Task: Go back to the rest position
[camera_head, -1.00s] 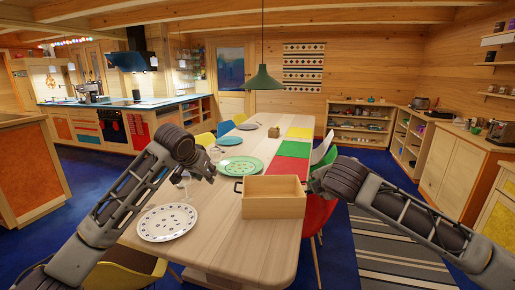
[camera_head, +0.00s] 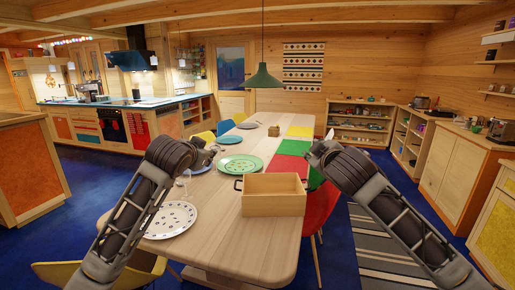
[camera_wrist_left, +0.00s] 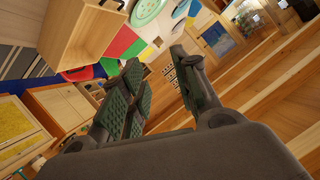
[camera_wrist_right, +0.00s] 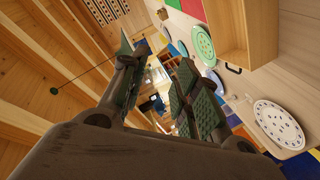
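My left gripper (camera_head: 211,150) is raised over the left side of the long wooden table (camera_head: 220,249). In the left wrist view its padded fingers stand apart with nothing between them (camera_wrist_left: 160,78). My right gripper (camera_head: 322,146) is raised over the right side of the table, beyond the wooden box. In the right wrist view its fingers are also apart and empty (camera_wrist_right: 156,75). Both grippers are partly hidden behind their own wrists in the head view.
An open wooden box (camera_head: 273,203) with dark handles stands on the table. A white patterned plate (camera_head: 170,219), a green plate (camera_head: 240,164) and glasses are to its left. A red chair (camera_head: 320,208) is at the right edge. A green lamp (camera_head: 263,78) hangs above the far end.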

